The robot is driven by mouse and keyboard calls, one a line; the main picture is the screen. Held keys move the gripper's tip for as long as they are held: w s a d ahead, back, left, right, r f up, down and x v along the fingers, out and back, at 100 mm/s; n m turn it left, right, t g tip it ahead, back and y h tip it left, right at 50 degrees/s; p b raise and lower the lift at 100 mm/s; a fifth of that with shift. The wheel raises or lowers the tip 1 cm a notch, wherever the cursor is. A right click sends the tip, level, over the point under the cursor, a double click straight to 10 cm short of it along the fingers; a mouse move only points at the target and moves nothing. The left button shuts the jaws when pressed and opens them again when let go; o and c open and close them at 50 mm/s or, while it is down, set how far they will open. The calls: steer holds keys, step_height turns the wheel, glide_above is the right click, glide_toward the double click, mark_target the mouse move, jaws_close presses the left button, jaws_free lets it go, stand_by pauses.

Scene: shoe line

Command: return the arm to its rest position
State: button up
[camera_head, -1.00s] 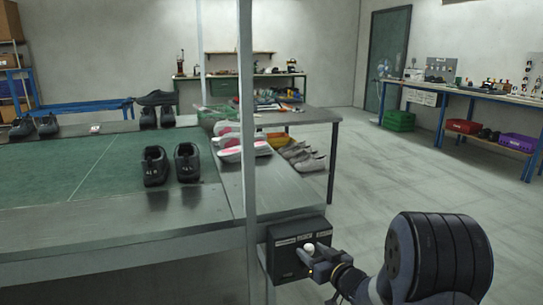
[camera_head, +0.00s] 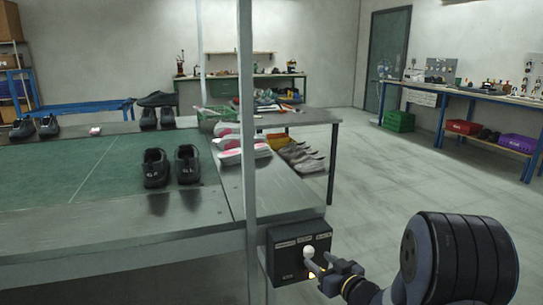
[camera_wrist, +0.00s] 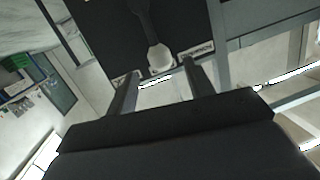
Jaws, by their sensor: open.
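My gripper (camera_head: 316,266) is open at the lower middle of the head view, in front of a black control box (camera_head: 285,262) on the grey post. A white round knob (camera_head: 308,251) on the box stands close to the fingertips. In the wrist view, the knob (camera_wrist: 160,58) is at the end of a dark lever (camera_wrist: 148,22), and it shows between and just beyond my two open fingers (camera_wrist: 160,70). The fingers do not close on it. Whether either finger touches the knob cannot be told.
The upright post (camera_head: 246,120) and the steel-edged green bench (camera_head: 100,215) are left of my gripper. Black shoes (camera_head: 172,167) stand on the bench. Open floor (camera_head: 420,185) lies to the right.

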mark_target(312, 254)
steer(key=x, duration=0.4)
steer(key=shift+w+a+b, duration=0.1)
steer(key=shift+w+b, duration=0.2)
steer(key=shift+w, duration=0.05)
steer(key=shift+d+m+y+p, duration=0.35)
steer(key=shift+d+m, duration=0.2)
steer(key=shift+m, duration=0.25)
steer(key=shift+f, duration=0.1)
